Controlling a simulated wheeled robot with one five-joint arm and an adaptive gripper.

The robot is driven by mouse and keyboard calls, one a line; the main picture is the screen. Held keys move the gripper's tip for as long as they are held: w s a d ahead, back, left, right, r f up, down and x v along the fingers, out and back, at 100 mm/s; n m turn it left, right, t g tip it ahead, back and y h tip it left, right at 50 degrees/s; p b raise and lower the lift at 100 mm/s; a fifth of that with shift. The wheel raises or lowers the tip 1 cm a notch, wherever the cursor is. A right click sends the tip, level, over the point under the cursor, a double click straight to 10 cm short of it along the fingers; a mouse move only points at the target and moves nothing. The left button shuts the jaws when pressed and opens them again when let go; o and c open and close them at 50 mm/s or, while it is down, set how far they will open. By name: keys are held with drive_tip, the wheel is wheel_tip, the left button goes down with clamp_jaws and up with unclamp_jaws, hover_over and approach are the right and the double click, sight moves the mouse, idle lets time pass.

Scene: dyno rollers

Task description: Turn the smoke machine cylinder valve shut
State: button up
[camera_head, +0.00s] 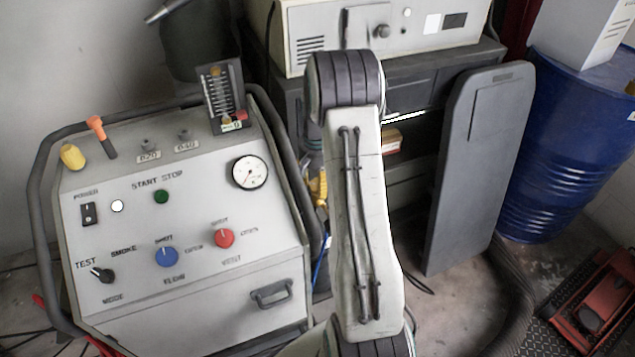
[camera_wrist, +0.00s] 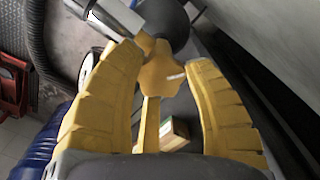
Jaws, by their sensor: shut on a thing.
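The smoke machine (camera_head: 190,318) is a pale console at the left in the head view, with knobs, a gauge and a labelled panel. In the wrist view, the yellow-orange valve knob (camera_wrist: 158,78) sits between the two yellow fingers of my gripper (camera_wrist: 163,58), which is shut on it. A shiny metal fitting (camera_wrist: 112,14) and a dark rounded body (camera_wrist: 166,22), likely the cylinder, lie just beyond the knob. In the head view my arm hides most of this spot; a small yellow patch (camera_head: 320,187) shows beside it. The knob's turn angle cannot be told.
A grey cabinet panel (camera_head: 480,165) stands right of my arm. A blue drum (camera_head: 560,150) and a red jack-like device (camera_head: 590,315) are farther right. A pale instrument box (camera_head: 440,25) sits behind. A thick dark hose (camera_head: 515,290) lies on the floor.

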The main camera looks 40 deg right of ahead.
drive_tip(key=shift+s+f+m, duration=0.1)
drive_tip(key=shift+m, duration=0.6)
drive_tip(key=o, duration=1.2)
